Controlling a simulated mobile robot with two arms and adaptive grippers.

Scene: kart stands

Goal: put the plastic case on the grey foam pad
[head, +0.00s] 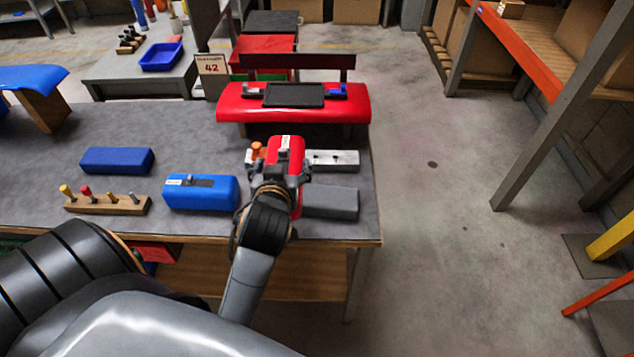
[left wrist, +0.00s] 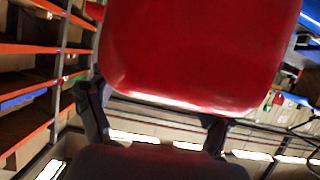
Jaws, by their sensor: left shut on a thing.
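The plastic case (head: 287,147) is red with a white label and sits in my left gripper (head: 275,182). The gripper is shut on it, near the table's right end. In the left wrist view the red case (left wrist: 195,50) fills the upper middle, between the two fingers. The grey foam pad (head: 332,203) lies on the table just right of the gripper, near the front right corner. The case appears to be held above the table, beside the pad and partly behind it. The gripper hides part of the case. My right gripper is not in view.
A blue case (head: 201,193) lies left of the gripper, with a blue block (head: 117,160) and a wooden peg holder (head: 107,204) farther left. A metal bar with holes (head: 335,159) is behind the pad. Open floor lies right.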

